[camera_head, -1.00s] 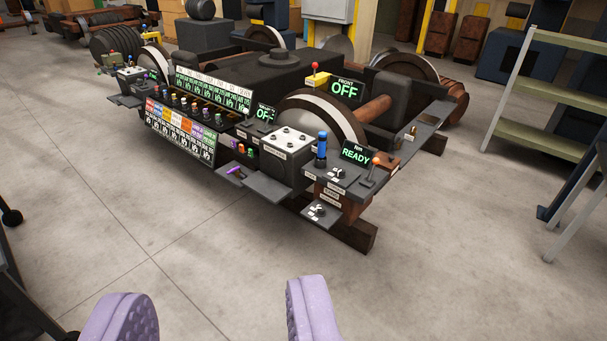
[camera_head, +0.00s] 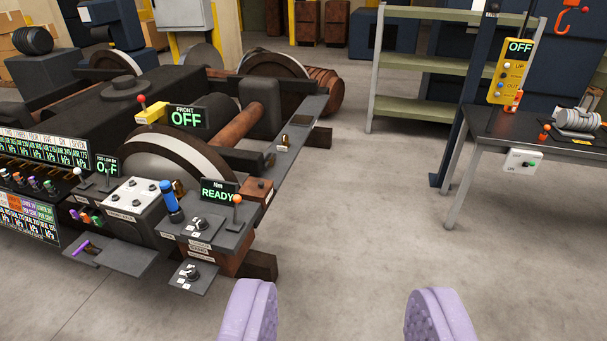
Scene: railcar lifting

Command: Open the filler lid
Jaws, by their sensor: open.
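My gripper (camera_head: 344,308) shows as two purple fingers at the bottom edge. They are wide apart with only bare floor between them. The railcar truck (camera_head: 232,120) with its wheels and control panels fills the left half of the view. A dark box with a round raised cap (camera_head: 127,82) sits in its middle. A grey box with a white bolted top (camera_head: 133,198) stands at the near end. I cannot tell which part, if any, is the filler lid. My gripper is apart from the truck, in front and to the right of it.
A blue-handled lever (camera_head: 169,196) and a READY display (camera_head: 219,191) stand on the truck's near corner. A dark table (camera_head: 500,125) with a winch-like device (camera_head: 578,120) is at right, below a yellow control box (camera_head: 511,72). Green shelves (camera_head: 420,107) stand behind. Floor between is clear.

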